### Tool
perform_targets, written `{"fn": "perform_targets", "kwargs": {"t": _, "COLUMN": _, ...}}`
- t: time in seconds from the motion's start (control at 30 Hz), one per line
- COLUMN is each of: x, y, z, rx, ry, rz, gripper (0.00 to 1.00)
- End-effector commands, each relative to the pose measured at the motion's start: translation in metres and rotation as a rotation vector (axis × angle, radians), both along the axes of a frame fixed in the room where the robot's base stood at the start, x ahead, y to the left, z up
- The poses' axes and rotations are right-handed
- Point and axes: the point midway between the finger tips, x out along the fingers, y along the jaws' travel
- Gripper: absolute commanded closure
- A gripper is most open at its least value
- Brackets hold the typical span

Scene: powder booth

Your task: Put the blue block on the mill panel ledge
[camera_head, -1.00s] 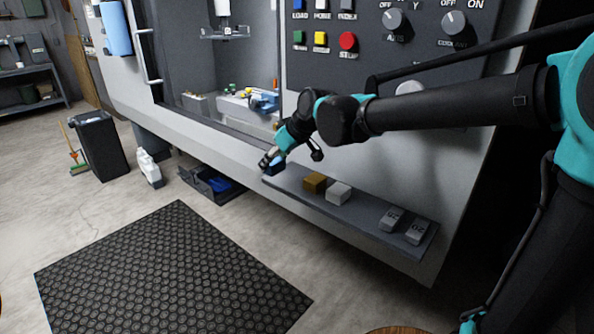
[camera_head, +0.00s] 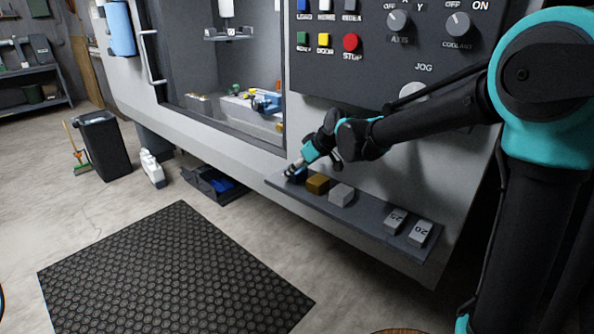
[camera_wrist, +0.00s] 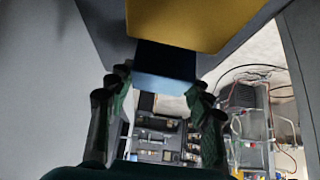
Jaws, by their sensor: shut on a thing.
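The mill panel ledge (camera_head: 368,216) is a grey shelf on the front of the machine. My gripper (camera_head: 294,170) is at its left end, shut on the blue block (camera_head: 300,177). The blue block is beside the ochre-yellow block (camera_head: 318,183); I cannot tell whether it touches the ledge. In the wrist view, the blue block (camera_wrist: 166,64) sits between the fingertips of my gripper (camera_wrist: 160,82), with the yellow block (camera_wrist: 190,18) close beyond it. My fingers partly hide the blue block in the head view.
A light grey block (camera_head: 341,195) and two numbered grey blocks (camera_head: 393,220) (camera_head: 421,231) stand farther right on the ledge. The control panel (camera_head: 395,40) is above. A black mat (camera_head: 175,270) lies on the floor, with an open dark bin (camera_head: 213,186) under the machine.

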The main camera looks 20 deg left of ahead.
Motion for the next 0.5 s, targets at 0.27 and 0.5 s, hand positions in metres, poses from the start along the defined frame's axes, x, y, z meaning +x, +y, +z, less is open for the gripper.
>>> {"fn": "perform_targets", "kwargs": {"t": 0.27, "x": 0.0024, "y": -0.0012, "z": -0.0024, "rx": 0.000, "ry": 0.000, "rz": 0.000, "gripper": 0.94}}
{"fn": "perform_targets", "kwargs": {"t": 0.5, "x": 0.0024, "y": -0.0011, "z": -0.0047, "rx": 0.000, "ry": 0.000, "rz": 0.000, "gripper": 0.37}}
